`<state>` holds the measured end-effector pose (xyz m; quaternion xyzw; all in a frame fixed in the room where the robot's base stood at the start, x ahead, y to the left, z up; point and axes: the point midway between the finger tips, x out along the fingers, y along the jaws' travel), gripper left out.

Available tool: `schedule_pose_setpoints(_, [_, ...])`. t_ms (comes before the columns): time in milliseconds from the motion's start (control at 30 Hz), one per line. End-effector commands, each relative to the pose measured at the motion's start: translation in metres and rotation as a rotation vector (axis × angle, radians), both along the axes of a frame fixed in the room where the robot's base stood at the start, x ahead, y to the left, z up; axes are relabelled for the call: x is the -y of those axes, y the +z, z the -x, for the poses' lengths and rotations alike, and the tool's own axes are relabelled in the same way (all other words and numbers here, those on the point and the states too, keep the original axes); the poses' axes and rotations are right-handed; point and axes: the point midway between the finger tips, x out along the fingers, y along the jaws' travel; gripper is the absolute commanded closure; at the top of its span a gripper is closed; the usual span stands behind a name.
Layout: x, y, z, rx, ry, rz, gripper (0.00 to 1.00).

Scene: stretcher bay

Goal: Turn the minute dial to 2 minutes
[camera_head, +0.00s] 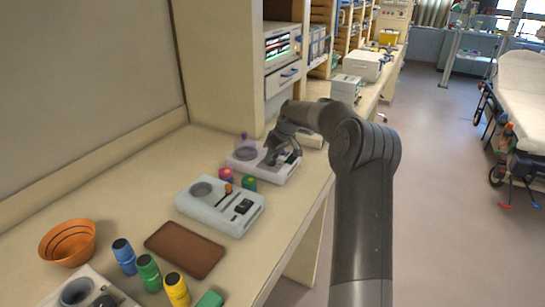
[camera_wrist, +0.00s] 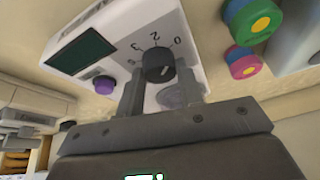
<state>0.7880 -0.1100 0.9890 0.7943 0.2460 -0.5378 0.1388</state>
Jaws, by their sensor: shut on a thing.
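The minute dial (camera_wrist: 157,64) is a black round knob on a white device (camera_wrist: 115,28), with printed numbers around it, among them 0, 2 and 3. A short pale mark shows on the dial's face, away from the numbers. My gripper (camera_wrist: 161,82) has one finger on each side of the dial and is shut on it. The device has a dark green display (camera_wrist: 80,52) and a purple button (camera_wrist: 104,84). In the head view my gripper (camera_head: 271,159) reaches down onto the white device (camera_head: 280,176) and hides its dial.
A pale blue device (camera_head: 222,222) stands nearer on the bench, with a pink jar (camera_head: 226,175) and a green jar (camera_head: 249,184) between. A brown mat (camera_head: 185,249), an orange bowl (camera_head: 68,243) and several bottles lie nearer still. A stretcher (camera_head: 524,100) stands right.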

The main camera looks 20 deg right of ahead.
Motion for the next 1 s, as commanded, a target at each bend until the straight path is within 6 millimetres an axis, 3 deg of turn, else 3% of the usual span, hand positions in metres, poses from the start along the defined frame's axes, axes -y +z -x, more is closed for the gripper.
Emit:
schedule_pose_setpoints(500, [0.0016,-0.0010,-0.0017,-0.002,0.341,-0.001,0.89])
schedule_pose_setpoints(1000, [0.0017,-0.0009,-0.0017,-0.002,0.411,0.000,0.90])
